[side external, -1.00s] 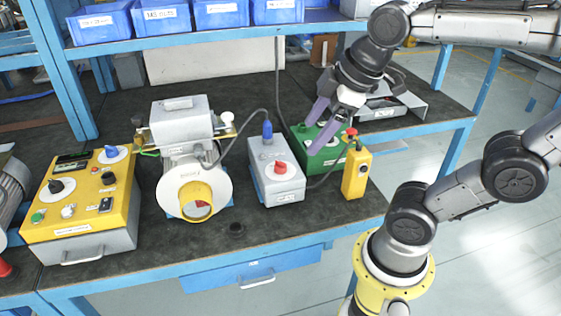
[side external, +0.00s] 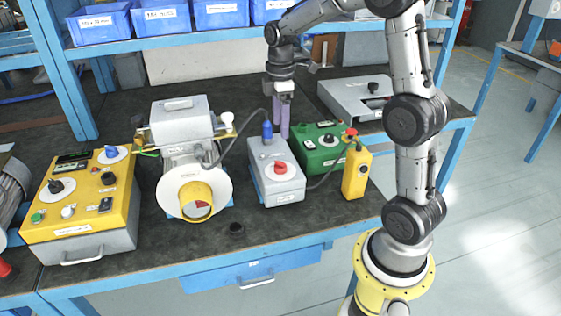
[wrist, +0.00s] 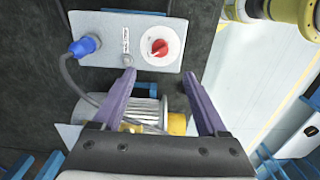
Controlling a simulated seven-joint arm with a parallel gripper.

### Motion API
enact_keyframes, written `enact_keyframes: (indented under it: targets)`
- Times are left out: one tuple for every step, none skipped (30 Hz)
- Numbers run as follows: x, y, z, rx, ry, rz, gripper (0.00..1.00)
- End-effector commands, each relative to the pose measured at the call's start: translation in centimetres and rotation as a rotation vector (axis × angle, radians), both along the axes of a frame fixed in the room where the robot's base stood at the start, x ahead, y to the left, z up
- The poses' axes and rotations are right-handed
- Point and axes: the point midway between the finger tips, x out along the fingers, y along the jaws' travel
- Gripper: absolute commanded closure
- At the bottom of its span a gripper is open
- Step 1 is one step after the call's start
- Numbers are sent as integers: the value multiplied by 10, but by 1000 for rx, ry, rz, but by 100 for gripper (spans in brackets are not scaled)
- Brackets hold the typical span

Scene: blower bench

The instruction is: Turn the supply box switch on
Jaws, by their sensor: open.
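The supply box appears to be the grey box (side external: 280,192) with a blue plug and a red rotary switch (side external: 280,168) on a round white dial. In the wrist view the grey box (wrist: 100,30) lies ahead of the fingers, with the blue plug (wrist: 84,46) left of the red switch (wrist: 160,47). My gripper (side external: 281,137) has two purple fingers pointing down near the box's back right edge. In the wrist view my gripper (wrist: 158,76) is open and empty, its fingertips apart either side of the switch's line. No contact with the switch shows.
The blower (side external: 190,160) and yellow control panel (side external: 80,200) stand left. Cables run from the grey box. A shelf with blue bins overhangs the back.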

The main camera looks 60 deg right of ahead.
Motion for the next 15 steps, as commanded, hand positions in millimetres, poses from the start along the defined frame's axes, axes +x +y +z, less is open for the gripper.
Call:
enact_keyframes:
  targets:
    - [-1,0,-6,1,3,0,24]
    - [-1,1,-10,1,3,0,24]
    - [-1,1,-16,2,4,0,24]
    - [-1,1,-21,1,4,1,24]
    - [-1,1,-27,2,5,1,24]
    - [-1,1,-35,3,6,1,24]
    - [-1,1,-41,3,6,1,24]
    - [-1,1,-47,2,5,1,24]
    - [-2,1,-55,2,5,1,24]
    - [-1,1,-61,2,5,1,24]
    - [-1,1,-67,2,5,1,24]
    - [-1,1,-74,1,4,1,24]
    - [-1,1,-80,1,4,1,24]
    - [-1,1,-86,2,5,1,24]
    - [-1,1,-93,2,5,1,24]
